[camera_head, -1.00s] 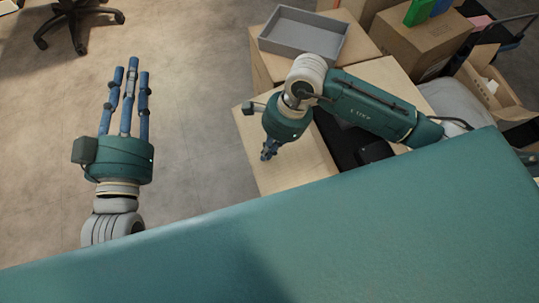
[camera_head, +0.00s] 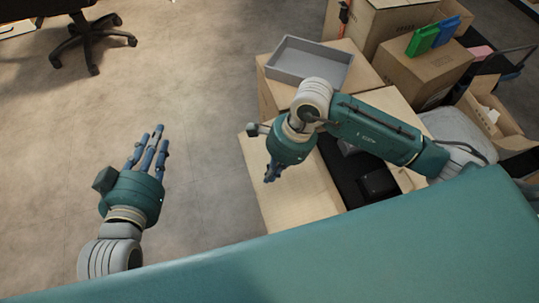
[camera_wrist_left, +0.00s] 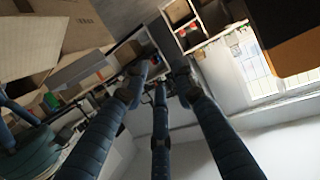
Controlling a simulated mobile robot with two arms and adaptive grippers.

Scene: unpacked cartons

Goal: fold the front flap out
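An open carton with a dark inside (camera_head: 352,175) stands right of centre in the head view. A pale tan flap (camera_head: 305,196) lies out flat on its left side, and another pale panel (camera_head: 395,108) shows behind the arm. My right gripper (camera_head: 270,176) points down over the left flap, its blue fingers close together; I cannot tell whether it touches the flap or is shut. My left gripper (camera_head: 152,142) is over bare floor, left of the carton, with its fingers spread and empty. Its spread fingers also show in the left wrist view (camera_wrist_left: 160,85).
A grey tray (camera_head: 310,64) sits on a carton behind. A brown carton (camera_head: 425,75) with green and blue items stands at the back right. An office chair (camera_head: 85,40) is at the upper left. The floor between is clear.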

